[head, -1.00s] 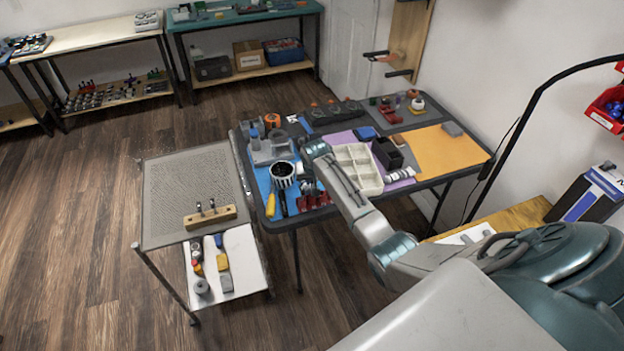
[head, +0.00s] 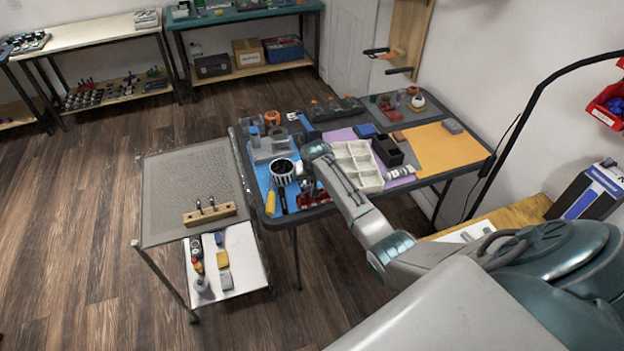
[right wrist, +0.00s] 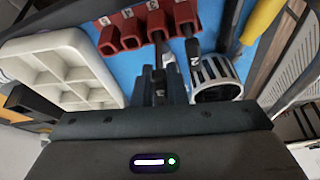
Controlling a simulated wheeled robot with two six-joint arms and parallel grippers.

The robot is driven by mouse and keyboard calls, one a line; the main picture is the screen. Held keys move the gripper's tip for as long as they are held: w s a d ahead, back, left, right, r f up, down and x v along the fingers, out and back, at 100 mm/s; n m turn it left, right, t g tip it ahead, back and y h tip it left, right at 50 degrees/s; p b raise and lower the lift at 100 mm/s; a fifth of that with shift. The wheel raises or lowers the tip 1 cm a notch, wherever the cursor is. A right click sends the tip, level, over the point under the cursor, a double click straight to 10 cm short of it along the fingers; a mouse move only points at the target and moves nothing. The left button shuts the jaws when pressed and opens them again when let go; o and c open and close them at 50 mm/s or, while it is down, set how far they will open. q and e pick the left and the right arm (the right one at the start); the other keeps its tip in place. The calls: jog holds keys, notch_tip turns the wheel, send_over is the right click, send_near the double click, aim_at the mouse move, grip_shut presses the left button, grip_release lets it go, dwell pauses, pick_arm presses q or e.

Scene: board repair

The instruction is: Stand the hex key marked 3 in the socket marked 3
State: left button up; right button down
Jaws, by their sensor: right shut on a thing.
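The red socket block (head: 314,200) lies at the front edge of the work table. In the right wrist view the block (right wrist: 150,25) shows several sockets in a row with pale marks that I cannot read surely. My right gripper (head: 307,184) is just above the block. In the right wrist view the gripper (right wrist: 160,90) is shut on a thin dark hex key (right wrist: 158,55), whose far end reaches the block. I cannot tell whether it is inside a socket, and its mark is hidden. Another dark key (right wrist: 193,50) with a pale mark stands beside it. My left gripper is out of view.
A striped cup (head: 282,174) stands close to the block, with a yellow-handled tool (head: 270,204) near it. A white divided tray (head: 362,160) is on the other side. A trolley (head: 175,190) at the left carries a wooden rack (head: 210,214).

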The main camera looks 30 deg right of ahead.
jog(key=shift+f, duration=0.3)
jog(key=shift+f+b, duration=0.35)
jog(key=shift+f, duration=0.15)
jog(key=shift+f, duration=0.4)
dwell(0.4)
jog(key=c, duration=1.2)
grip_release()
